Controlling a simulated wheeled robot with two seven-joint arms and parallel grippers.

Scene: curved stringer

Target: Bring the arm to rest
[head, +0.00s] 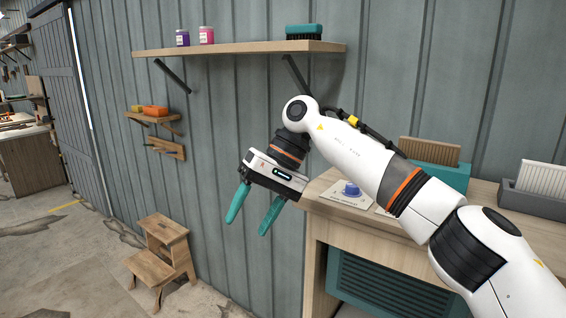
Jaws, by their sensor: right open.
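My right arm reaches in from the lower right across the wooden cabinet. My right gripper (250,227) is open and empty, with its two teal fingers pointing down and to the left. It hangs in the air just off the left end of the cabinet top. My left gripper is not in view.
The wooden cabinet (315,205) bears a card with a blue knob-like item (351,189), a teal holder (438,174) and a grey holder (535,201). A wall shelf (240,48) holds jars and a teal brush (303,32). A step stool (160,255) stands lower left.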

